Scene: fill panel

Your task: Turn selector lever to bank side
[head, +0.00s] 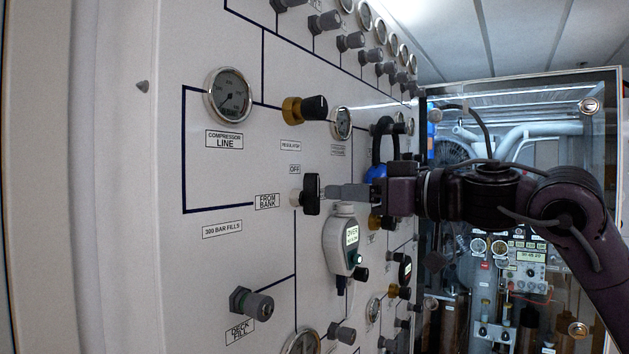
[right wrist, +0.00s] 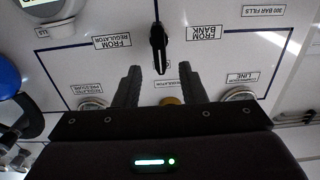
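The selector lever (head: 311,194) is a black handle on the white panel, under the OFF label and right of the FROM BANK label (head: 267,201). In the right wrist view, which shows the panel upside down, the lever (right wrist: 158,46) stands upright in line with the OFF label, between the FROM REGULATOR label (right wrist: 112,42) and the FROM BANK label (right wrist: 204,32). My right gripper (head: 331,192) is close in front of the lever. Its fingers (right wrist: 159,68) are apart, with the lever's end between the tips; I cannot tell whether they touch. My left gripper is not in view.
A white handheld device (head: 343,246) hangs just below my right fingers. A brass regulator knob (head: 304,109) and the compression line gauge (head: 229,95) sit above the lever. A deck fill knob (head: 251,303) is lower left. A glass-fronted cabinet (head: 530,110) stands behind my right arm.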

